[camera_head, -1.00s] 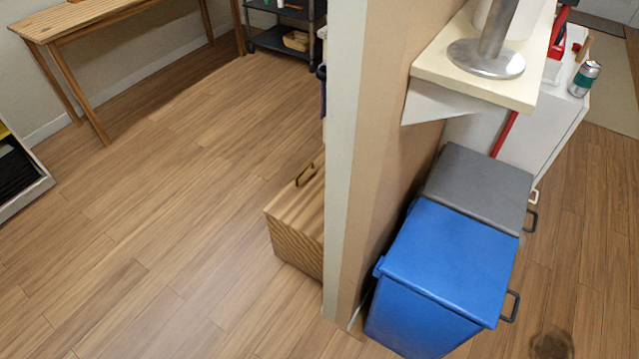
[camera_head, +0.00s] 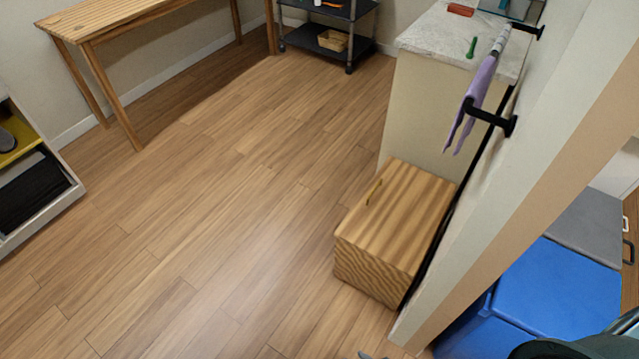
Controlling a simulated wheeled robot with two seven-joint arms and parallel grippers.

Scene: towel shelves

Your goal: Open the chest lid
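The chest (camera_head: 395,232) is a wooden box with striped grain, on the floor right of the middle. Its lid is closed and lies flat on top. Only small grey and dark teal parts, seemingly mine, show at the bottom edge, well apart from the chest.
A wall (camera_head: 515,165) with a black rail holding a purple cloth (camera_head: 478,92) borders the chest on the right. Blue (camera_head: 565,290) and grey (camera_head: 585,228) bins stand beyond it. A wooden table (camera_head: 110,30) is at the back left. The floor left of the chest is clear.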

